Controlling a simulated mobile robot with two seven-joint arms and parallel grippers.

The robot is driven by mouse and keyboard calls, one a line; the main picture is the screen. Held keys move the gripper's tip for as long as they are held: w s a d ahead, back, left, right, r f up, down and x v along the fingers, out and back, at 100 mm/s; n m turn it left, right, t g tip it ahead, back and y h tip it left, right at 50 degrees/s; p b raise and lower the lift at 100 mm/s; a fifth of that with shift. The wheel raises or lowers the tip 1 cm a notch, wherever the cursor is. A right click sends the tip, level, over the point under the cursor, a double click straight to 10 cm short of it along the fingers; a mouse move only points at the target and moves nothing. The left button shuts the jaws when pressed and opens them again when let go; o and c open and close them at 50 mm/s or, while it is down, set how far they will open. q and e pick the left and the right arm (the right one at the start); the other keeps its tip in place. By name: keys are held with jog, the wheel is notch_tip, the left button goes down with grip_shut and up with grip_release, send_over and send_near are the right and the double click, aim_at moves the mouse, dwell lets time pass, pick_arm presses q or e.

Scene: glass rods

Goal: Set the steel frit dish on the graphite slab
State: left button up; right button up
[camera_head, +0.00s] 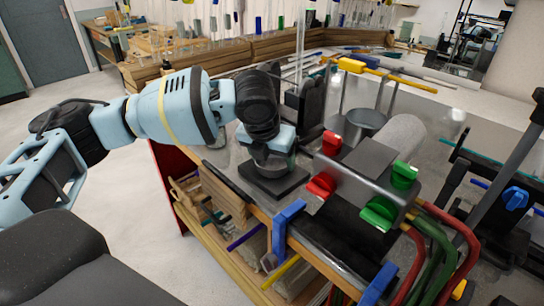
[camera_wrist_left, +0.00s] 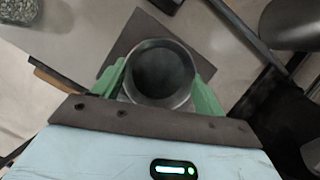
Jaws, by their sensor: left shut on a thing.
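The steel frit dish (camera_wrist_left: 162,73) is a round grey metal cup, seen from above in the left wrist view. My left gripper (camera_wrist_left: 160,88) is shut on it, with one green finger on each side. The graphite slab (camera_head: 270,183) is a flat dark square near the front-left edge of the bench. It also shows beneath the dish in the left wrist view (camera_wrist_left: 130,35). In the head view the dish (camera_head: 276,164) sits upright under my gripper, over the slab. I cannot tell whether it touches the slab. My right gripper is not in view.
A grey metal cup (camera_head: 366,119) stands behind the slab. A metal block with red and green knobs (camera_head: 370,162) is to its right. Blue clamps (camera_head: 284,225) grip the bench's front edge. A black stand (camera_head: 308,105) is close behind my wrist.

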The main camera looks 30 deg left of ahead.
pick_arm(q)
jog(key=shift+f, duration=0.1)
jog(key=o, duration=1)
jog(key=shift+p+v, duration=0.5)
jog(key=shift+v, duration=5.6)
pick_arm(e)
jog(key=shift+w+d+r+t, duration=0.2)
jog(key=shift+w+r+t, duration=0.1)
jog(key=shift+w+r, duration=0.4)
